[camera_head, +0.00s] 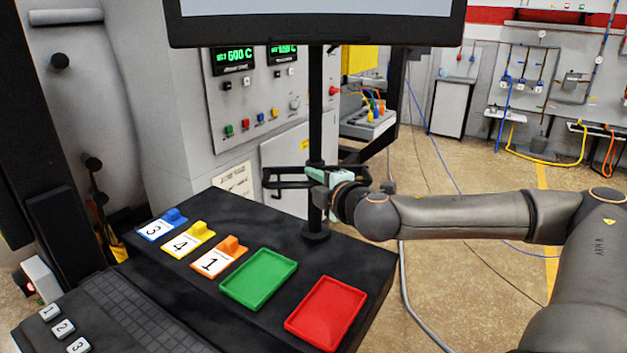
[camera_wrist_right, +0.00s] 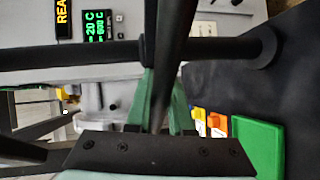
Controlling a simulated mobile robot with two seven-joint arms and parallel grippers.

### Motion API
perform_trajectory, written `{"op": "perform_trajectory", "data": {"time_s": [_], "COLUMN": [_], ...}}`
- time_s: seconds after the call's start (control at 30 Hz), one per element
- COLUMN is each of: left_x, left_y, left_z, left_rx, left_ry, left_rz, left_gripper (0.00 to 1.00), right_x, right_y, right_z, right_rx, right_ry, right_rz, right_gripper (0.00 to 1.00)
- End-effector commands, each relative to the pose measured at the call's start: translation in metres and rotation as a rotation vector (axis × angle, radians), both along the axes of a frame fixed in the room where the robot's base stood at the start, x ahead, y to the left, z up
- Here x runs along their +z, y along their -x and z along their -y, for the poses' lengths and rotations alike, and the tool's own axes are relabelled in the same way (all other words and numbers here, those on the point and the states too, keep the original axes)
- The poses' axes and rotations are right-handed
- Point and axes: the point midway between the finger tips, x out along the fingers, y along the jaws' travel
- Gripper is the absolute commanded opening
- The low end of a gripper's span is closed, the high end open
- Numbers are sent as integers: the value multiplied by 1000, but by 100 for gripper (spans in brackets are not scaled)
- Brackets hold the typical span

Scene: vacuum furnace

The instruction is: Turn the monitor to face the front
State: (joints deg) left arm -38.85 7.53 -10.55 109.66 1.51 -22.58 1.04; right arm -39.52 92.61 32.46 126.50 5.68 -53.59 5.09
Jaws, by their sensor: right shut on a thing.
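The monitor (camera_head: 315,40) is at the top of the head view, cut off by the frame. Its black lower edge and a strip of pale screen show. A black pole (camera_head: 315,115) carries it, standing on a round foot on the dark desk. A black bar with a handle-like loop (camera_head: 285,185) crosses the pole low down. My right gripper (camera_head: 314,176) is at this bar, beside the pole. In the right wrist view its greenish fingers (camera_wrist_right: 163,90) are shut on a dark bar (camera_wrist_right: 175,45) that crosses the pole (camera_wrist_right: 80,56). My left gripper is out of view.
The desk (camera_head: 205,265) holds blue, yellow and orange numbered cards, a green tray (camera_head: 259,279) and a red tray (camera_head: 326,313). Behind stands a grey furnace cabinet (camera_head: 240,110) with displays and buttons. Open floor (camera_head: 480,180) lies to the right.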

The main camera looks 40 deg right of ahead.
Motion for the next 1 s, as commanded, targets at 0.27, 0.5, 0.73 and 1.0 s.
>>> {"op": "perform_trajectory", "data": {"time_s": [0.27, 0.5, 0.73, 1.0], "left_x": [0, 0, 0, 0], "left_y": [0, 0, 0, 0], "left_z": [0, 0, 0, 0], "left_rx": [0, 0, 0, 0], "left_ry": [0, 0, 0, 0], "left_rz": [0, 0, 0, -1], "left_gripper": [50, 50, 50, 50], "right_x": [0, 0, 0, 0], "right_y": [0, 0, 0, 0], "right_z": [0, 0, 0, 0], "right_rx": [0, 0, 0, 0], "right_ry": [0, 0, 0, 0], "right_rz": [0, 0, 1, 1], "right_gripper": [0, 0, 0, 0]}}
